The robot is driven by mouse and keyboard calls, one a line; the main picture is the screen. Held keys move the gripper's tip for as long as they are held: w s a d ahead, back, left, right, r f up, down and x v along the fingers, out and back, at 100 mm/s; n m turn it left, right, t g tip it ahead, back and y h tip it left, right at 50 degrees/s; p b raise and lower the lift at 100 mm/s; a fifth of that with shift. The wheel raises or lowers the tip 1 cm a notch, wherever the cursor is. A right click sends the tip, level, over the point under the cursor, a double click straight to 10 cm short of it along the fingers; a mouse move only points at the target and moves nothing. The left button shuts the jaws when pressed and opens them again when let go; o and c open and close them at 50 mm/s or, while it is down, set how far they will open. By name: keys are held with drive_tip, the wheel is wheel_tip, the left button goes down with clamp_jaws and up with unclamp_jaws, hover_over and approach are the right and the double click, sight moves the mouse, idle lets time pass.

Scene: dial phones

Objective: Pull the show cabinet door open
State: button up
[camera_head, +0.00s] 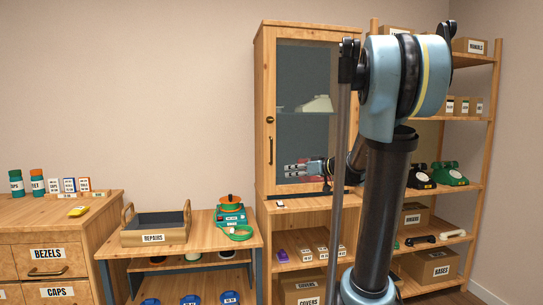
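The show cabinet (262,100) is a tall wooden case with a glass-panelled door, standing in the middle. Its door looks shut. A dark vertical handle (271,151) sits on the left stile of the door, with a small round dark lock or knob (270,120) above it. My gripper (289,171) is in front of the lower glass, pointing left, with its fingertips a little right of and below the handle. It looks apart from the handle. Its two fingers show a gap and hold nothing visible. My arm hides the right part of the door.
A pale phone (318,104) stands behind the glass. Left are a workbench (200,238) with a repairs tray (157,228) and green phone (231,216), and a drawer unit (45,240). Open shelves (487,150) with phones and boxes stand right. A small item (279,203) lies on the ledge below the door.

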drive_tip(key=w+d+r+t+y, duration=0.1)
drive_tip(key=w+d+r+t, duration=0.2)
drive_tip(key=w+r, duration=0.35)
drive_tip(key=shift+n, duration=0.3)
drive_tip(key=x, duration=0.6)
drive_tip(key=f+x, duration=0.1)
drive_tip(key=x, duration=1.1)
drive_tip(key=shift+w+d+f, duration=0.2)
drive_tip(key=shift+w+f, duration=0.2)
clamp_jaws()
